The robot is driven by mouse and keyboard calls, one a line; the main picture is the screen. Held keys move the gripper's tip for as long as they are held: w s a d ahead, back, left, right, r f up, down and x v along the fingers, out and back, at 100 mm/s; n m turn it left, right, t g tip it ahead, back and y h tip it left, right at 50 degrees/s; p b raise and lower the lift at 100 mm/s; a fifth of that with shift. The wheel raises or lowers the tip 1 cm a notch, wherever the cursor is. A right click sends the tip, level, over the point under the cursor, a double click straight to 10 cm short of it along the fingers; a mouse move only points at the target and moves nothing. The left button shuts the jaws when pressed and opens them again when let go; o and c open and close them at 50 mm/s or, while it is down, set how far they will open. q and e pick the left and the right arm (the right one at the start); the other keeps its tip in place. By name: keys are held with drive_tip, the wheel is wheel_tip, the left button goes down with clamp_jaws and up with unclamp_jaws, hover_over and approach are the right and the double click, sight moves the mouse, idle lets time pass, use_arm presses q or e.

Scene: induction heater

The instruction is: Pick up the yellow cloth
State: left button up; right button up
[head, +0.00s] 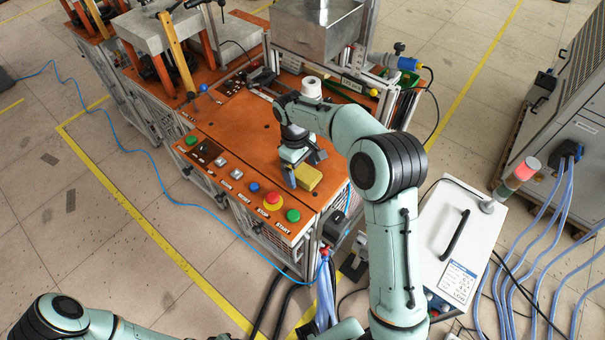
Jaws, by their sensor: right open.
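The yellow cloth (308,177) lies as a small folded block on the orange worktop (236,124), near its front right corner. My right gripper (302,175) is right at the cloth, pointing down, with its fingers open. One finger is at the left side of the cloth and the other is just above or behind it; I cannot tell whether they touch it. My left gripper is out of view; only part of my left arm shows at the bottom left.
A front panel holds a red emergency stop button (273,200), a green start button (293,215) and other buttons, close to the cloth. A white roll (311,87) stands behind my right wrist. A metal box (318,30) rises at the back. The worktop's middle left is mostly clear.

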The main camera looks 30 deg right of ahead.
sight(301, 170)
drive_tip(key=shift+f, duration=0.15)
drive_tip(key=shift+c, duration=0.4)
drive_tip(key=c, duration=1.1)
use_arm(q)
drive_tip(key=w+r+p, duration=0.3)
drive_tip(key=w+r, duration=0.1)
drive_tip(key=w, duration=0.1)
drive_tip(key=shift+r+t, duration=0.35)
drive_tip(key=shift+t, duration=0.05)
use_arm(e)
drive_tip(key=shift+o, duration=0.2)
wheel_tip(301, 170, up, 20)
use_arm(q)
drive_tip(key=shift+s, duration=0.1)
